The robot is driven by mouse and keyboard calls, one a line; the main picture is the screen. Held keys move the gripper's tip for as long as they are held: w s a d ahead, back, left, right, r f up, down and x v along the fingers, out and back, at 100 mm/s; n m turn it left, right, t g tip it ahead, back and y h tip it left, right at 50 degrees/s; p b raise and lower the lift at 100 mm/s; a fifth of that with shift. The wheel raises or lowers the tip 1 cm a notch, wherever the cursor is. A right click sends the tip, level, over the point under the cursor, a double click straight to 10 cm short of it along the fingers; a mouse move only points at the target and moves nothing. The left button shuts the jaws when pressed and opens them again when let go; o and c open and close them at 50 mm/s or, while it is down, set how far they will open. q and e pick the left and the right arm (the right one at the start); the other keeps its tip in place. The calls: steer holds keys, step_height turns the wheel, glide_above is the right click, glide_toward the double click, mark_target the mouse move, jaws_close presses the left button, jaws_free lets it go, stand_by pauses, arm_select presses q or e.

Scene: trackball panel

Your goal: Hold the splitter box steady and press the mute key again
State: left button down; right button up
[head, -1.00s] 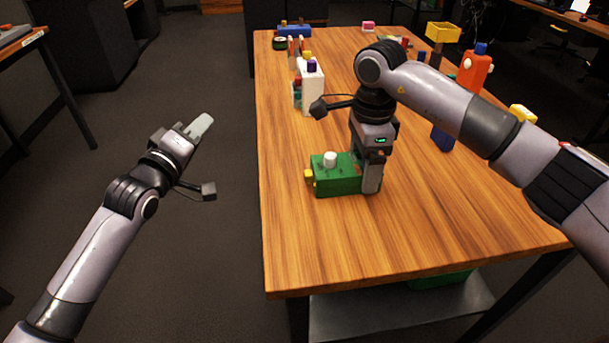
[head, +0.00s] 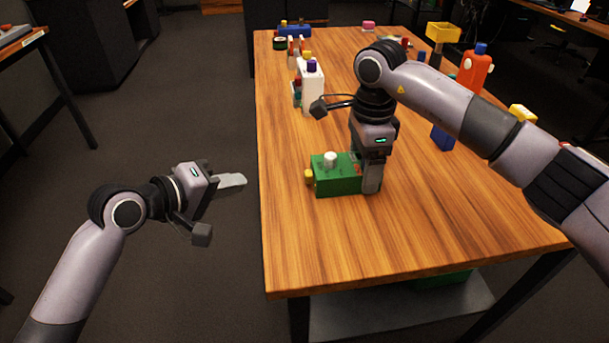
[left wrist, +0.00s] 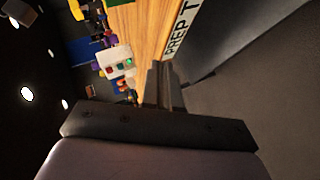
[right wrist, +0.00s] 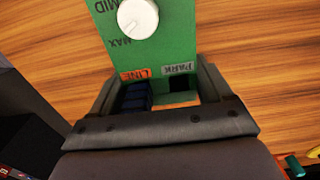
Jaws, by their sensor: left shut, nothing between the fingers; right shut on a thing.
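The green box (head: 340,177) sits on the wooden table, with a white knob (head: 330,159) on top and a yellow key (head: 309,177) sticking out of its left side. I take it for the splitter box and the yellow part for the mute key, though no mute label is readable. My right gripper (head: 372,182) points down and is shut on the right end of the green box. The right wrist view shows the box (right wrist: 105,30) between the fingers, with "LINE" and "PARK" labels. My left gripper (head: 232,182) is shut and empty, left of the table edge, pointing right, apart from the yellow key.
The wooden table (head: 300,240) is clear in front of the box. A "PREP T" label (left wrist: 181,30) marks the table edge in the left wrist view.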

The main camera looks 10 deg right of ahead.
mark_target(281, 192)
arm_select(q)
steer(key=shift+d, duration=0.1)
steer(key=shift+d, duration=4.35)
steer(key=shift+d, duration=0.4)
steer(key=shift+d, duration=0.5)
steer(key=shift+a, duration=0.95)
